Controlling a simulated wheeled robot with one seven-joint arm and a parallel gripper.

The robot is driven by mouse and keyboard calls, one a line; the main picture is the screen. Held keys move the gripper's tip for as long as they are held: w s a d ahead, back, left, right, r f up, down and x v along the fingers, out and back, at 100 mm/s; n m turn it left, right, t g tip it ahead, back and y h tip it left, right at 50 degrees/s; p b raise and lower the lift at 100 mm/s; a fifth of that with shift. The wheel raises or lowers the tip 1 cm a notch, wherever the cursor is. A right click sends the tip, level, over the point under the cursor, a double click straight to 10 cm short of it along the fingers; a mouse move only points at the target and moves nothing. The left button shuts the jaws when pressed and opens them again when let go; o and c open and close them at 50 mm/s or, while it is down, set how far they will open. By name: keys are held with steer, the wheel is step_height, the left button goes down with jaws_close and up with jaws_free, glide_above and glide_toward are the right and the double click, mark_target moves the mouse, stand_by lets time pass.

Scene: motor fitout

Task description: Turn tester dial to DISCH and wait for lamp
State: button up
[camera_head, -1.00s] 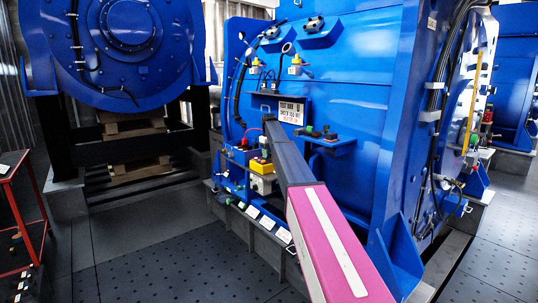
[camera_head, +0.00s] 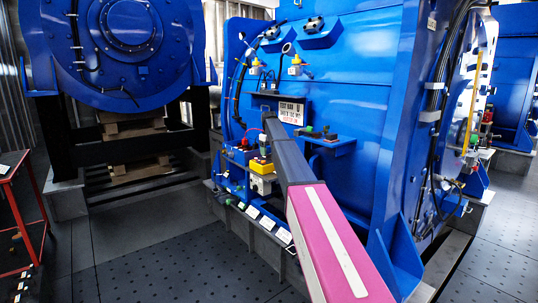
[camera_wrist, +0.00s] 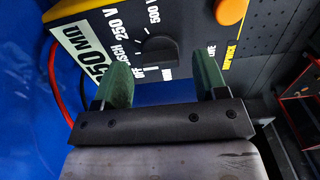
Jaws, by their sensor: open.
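The tester (camera_wrist: 115,22) fills the top of the wrist view, a dark panel with yellow edges and white print reading DISCH, 250 V and 500. Its black dial (camera_wrist: 160,48) sits just beyond my gripper (camera_wrist: 163,70), roughly between the two green fingertips. The fingers are apart and I see no contact with the dial. Which mark the dial points to is unclear. An orange round part (camera_wrist: 230,11), perhaps the lamp, is at the tester's upper right; I cannot tell whether it is lit. In the head view my arm hides the gripper.
A red lead (camera_wrist: 53,75) and a dark lead run down the tester's left side. A large blue motor housing (camera_head: 350,95) stands behind my arm. A red-framed stand (camera_head: 22,215) is at far left. The dark floor (camera_head: 150,255) at front left is clear.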

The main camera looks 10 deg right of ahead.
step_height(320, 180, up, 10)
steer(key=shift+f, duration=0.2)
steer(key=shift+s, duration=0.1)
